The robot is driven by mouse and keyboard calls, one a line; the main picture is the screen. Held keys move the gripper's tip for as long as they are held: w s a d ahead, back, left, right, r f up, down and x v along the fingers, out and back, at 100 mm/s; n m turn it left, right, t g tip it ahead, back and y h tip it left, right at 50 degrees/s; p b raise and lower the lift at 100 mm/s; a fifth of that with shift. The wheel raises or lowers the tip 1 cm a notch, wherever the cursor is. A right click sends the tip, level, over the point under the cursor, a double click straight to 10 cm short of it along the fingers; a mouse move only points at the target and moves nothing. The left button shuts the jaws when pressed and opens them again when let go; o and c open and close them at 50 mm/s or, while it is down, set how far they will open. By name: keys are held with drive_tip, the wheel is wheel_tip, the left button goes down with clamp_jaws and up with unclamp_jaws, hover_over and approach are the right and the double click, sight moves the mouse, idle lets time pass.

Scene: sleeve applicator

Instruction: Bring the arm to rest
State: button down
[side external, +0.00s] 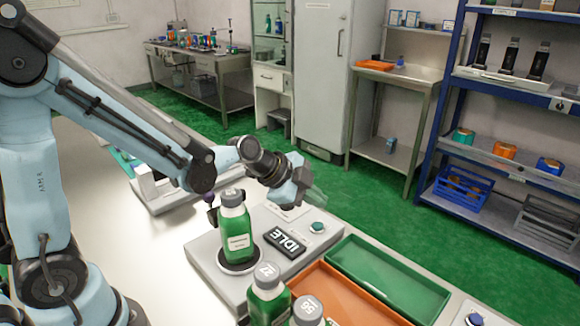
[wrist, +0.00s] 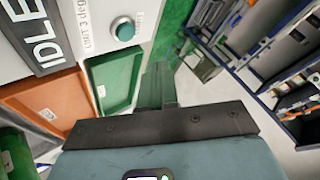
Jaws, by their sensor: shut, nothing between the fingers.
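My gripper (side external: 309,197) is at the end of my raised arm, above the back right part of the sleeve applicator (side external: 208,246). Its fingers show pressed together in the wrist view (wrist: 158,85), with nothing held. A green bottle (side external: 236,236) with a grey cap and a pale label stands upright on the applicator's round seat, left of my gripper and apart from it. The applicator's dark display (side external: 287,242) reads IDLE; it also shows in the wrist view (wrist: 34,38). A round teal button (side external: 318,227) sits beside it, also in the wrist view (wrist: 123,30).
A green tray (side external: 385,283) and an orange tray (side external: 335,299) lie at the applicator's right. Green bottles (side external: 267,298) with numbered caps stand at the front edge of the view. A blue shelf rack (side external: 440,120) and a steel table (side external: 395,88) stand beyond the bench.

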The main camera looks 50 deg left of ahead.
drive_tip(key=shift+r, duration=2.7)
